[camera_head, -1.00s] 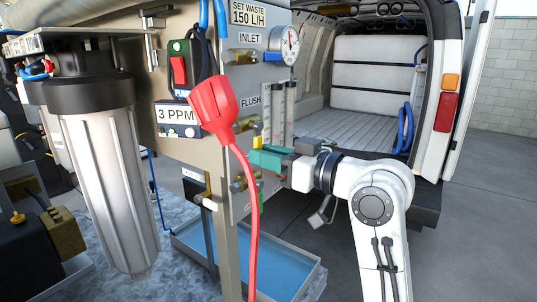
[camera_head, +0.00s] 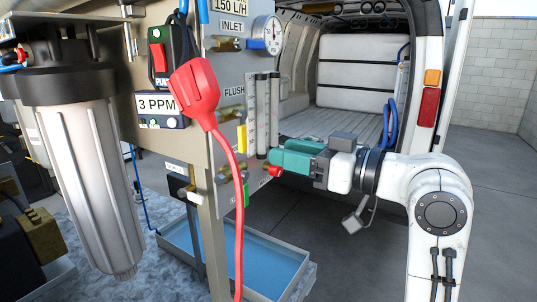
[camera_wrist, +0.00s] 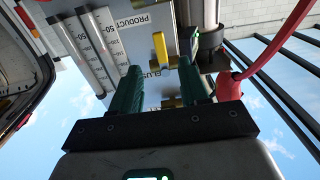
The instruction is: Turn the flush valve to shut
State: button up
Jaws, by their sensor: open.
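The flush valve (camera_head: 232,114) is on the steel panel, by the FLUSH label. Its yellow lever (camera_head: 242,138) hangs down in the head view. In the wrist view the yellow lever (camera_wrist: 160,47) shows beyond the fingers, between their lines. My gripper (camera_head: 276,158) has teal fingers and is to the right of the lever, apart from it. In the wrist view my gripper (camera_wrist: 160,72) is open, with nothing between its fingers.
Two clear flow tubes (camera_head: 262,115) stand beside the valve. A red-handled valve (camera_head: 274,170) and a green lever (camera_head: 246,192) are lower down. A red plug (camera_head: 196,90) and its cable hang in front of the panel. A blue tray (camera_head: 230,255) lies below.

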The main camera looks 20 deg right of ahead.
jog(key=shift+v, duration=1.35)
